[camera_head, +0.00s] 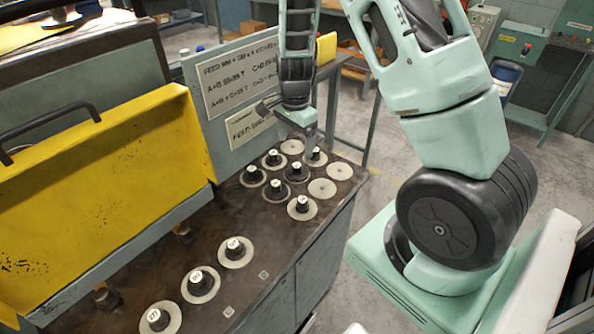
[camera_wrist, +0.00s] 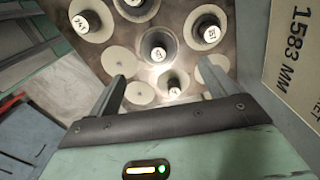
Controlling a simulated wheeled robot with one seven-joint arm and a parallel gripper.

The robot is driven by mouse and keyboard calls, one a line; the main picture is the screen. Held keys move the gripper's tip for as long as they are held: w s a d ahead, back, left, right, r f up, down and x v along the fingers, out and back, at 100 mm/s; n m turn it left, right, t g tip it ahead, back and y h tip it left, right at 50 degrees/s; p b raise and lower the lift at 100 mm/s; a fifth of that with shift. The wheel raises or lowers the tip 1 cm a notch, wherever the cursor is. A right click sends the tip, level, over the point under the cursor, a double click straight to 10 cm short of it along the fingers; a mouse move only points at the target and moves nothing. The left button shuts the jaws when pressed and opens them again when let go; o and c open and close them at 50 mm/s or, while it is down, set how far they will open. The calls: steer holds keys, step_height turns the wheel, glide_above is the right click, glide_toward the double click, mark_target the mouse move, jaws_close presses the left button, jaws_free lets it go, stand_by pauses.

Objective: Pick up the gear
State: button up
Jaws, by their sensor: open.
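Round parts sit on dark posts on the brown machine top. Around one post is a dark grey ring that looks like a gear (camera_head: 297,176); it also shows in the wrist view as a dark gear-like ring (camera_wrist: 146,40). A second dark ring (camera_head: 276,196) sits around a neighbouring post. I cannot make out teeth or tell which is the named gear. My gripper (camera_head: 308,143) points down above the far end of the posts, apart from the parts. In the wrist view my gripper (camera_wrist: 164,76) has its fingers spread, with nothing between them.
Several other capped posts stand on pale discs, such as one post (camera_head: 302,203) near the front. Bare pale discs (camera_head: 322,188) lie at the right edge. A grey panel with a sign (camera_head: 240,72) rises behind the posts. A yellow cover (camera_head: 110,190) stands at the left.

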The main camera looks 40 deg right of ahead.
mark_target(296, 166)
step_height(296, 166, down, 4)
steer(key=shift+s+f+p, duration=0.15)
steer(key=shift+f+p, duration=0.7)
steer(key=shift+f, duration=1.75)
steer(key=c, duration=1.3)
step_height(296, 166, up, 12)
steer(key=shift+r+p, duration=0.15)
steer(key=shift+p, duration=0.25)
